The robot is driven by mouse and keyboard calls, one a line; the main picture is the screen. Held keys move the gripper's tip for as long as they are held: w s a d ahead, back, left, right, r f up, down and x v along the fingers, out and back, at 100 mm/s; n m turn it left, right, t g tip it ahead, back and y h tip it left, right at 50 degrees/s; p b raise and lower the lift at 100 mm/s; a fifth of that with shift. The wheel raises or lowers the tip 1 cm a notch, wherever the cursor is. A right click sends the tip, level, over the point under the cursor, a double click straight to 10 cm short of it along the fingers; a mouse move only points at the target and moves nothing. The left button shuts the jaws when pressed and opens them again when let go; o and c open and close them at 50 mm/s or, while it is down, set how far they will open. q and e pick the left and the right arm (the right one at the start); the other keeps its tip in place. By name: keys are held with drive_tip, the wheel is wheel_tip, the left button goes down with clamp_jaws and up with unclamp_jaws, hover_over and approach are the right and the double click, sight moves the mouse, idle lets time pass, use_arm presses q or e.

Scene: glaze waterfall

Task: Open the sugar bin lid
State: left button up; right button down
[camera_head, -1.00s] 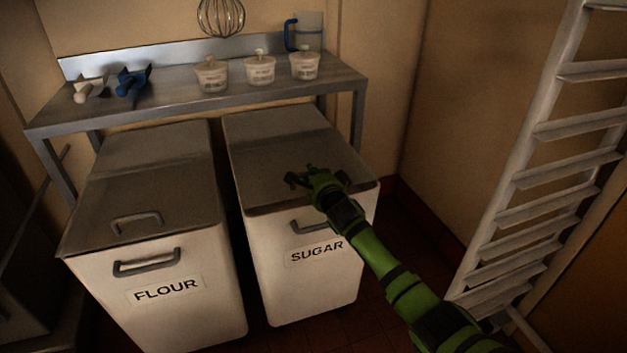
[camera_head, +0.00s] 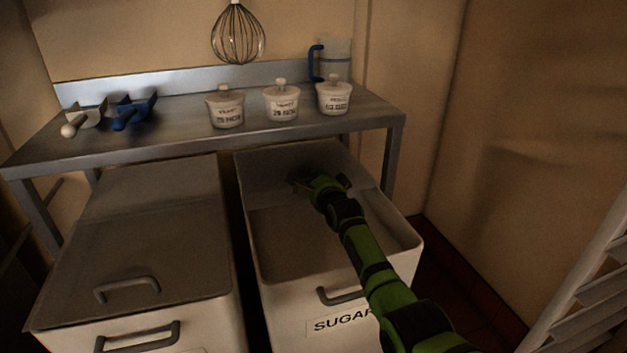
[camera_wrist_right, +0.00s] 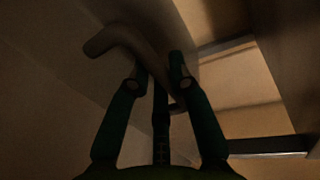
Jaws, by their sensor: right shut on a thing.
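The sugar bin (camera_head: 276,310) is a white bin with a SUGAR label (camera_head: 342,323), right of centre in the head view. Its front part is open, with a brownish surface (camera_head: 300,238) visible below the rim. The grey lid (camera_head: 268,162) is toward the back, with its front part raised or pushed back; I cannot tell its exact angle. My right gripper (camera_head: 321,184) is over the bin, shut on the lid handle. In the right wrist view, the grey handle (camera_wrist_right: 117,38) passes between the fingers (camera_wrist_right: 160,72). My left gripper is out of view.
The flour bin (camera_head: 150,235), lid down, stands close on the left. A steel shelf (camera_head: 185,130) behind holds scoops (camera_head: 133,112), several lidded tubs (camera_head: 282,104) and a jug (camera_head: 334,62). A white rack (camera_head: 600,300) stands at the right.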

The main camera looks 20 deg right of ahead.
drive_tip(key=shift+s, duration=0.1)
drive_tip(key=c, duration=1.1)
unclamp_jaws()
drive_tip(key=shift+f, duration=0.1)
drive_tip(key=s+r, duration=0.2)
drive_tip(key=s, duration=0.9)
drive_tip(key=shift+s+d+r, duration=0.2)
drive_tip(key=shift+s+d, duration=0.05)
drive_tip(key=shift+s, duration=0.1)
